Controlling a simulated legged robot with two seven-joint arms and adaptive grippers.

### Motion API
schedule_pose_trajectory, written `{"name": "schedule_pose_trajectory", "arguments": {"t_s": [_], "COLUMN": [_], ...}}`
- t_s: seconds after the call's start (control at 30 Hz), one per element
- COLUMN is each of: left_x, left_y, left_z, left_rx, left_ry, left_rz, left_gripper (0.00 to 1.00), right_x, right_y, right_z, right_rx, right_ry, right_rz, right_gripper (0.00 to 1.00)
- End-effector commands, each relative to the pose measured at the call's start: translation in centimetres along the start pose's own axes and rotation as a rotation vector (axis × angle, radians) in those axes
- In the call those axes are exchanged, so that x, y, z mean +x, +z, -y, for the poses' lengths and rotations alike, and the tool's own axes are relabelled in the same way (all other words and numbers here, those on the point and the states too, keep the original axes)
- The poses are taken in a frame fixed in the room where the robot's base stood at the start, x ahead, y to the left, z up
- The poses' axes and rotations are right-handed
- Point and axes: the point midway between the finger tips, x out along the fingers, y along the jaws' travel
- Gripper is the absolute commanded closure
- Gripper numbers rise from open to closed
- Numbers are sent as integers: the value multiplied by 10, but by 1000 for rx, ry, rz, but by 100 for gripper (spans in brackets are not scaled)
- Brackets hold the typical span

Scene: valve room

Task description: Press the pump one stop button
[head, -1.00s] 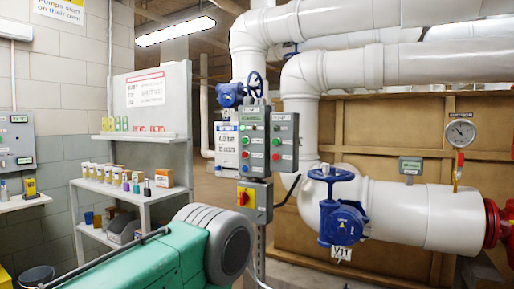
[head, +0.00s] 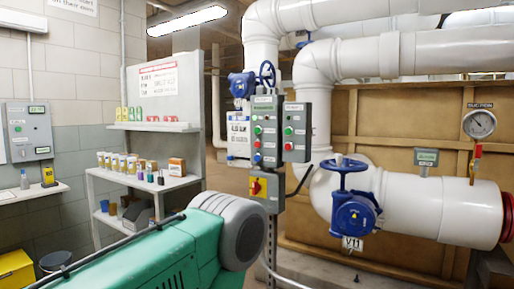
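Two grey push-button boxes stand side by side on a post near the middle of the head view. The left box (head: 265,131) has a green button (head: 258,130) with a red button (head: 257,157) lower down. The right box (head: 296,132) has a green button (head: 288,131) above a red button (head: 288,146). Small labels sit on the boxes, too small to read surely, so I cannot tell which belongs to pump one. Neither of my grippers is in view.
A blue handwheel valve (head: 355,213) sits on white pipes at right. A shelf unit (head: 142,184) with small containers stands at left. A grey wall box (head: 28,130) hangs far left.

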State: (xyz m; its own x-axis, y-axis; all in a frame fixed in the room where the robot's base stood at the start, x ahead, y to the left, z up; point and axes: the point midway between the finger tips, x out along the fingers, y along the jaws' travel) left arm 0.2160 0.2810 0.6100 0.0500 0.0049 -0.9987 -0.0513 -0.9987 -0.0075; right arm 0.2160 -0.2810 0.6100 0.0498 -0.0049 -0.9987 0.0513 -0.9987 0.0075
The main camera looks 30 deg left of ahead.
Motion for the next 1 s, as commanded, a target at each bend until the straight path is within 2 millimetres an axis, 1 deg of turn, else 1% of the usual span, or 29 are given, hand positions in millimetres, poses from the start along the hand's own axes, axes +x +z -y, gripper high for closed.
{"name": "schedule_pose_trajectory", "arguments": {"t_s": [0.03, 0.07, 1.0], "left_x": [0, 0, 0], "left_y": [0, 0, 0], "left_z": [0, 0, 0], "left_rx": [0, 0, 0], "left_ry": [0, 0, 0], "left_rz": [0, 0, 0], "left_gripper": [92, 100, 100], "right_x": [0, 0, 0], "right_y": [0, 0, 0], "right_z": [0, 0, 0], "right_rx": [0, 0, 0], "right_ry": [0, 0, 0], "right_rz": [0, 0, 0], "right_gripper": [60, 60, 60]}}
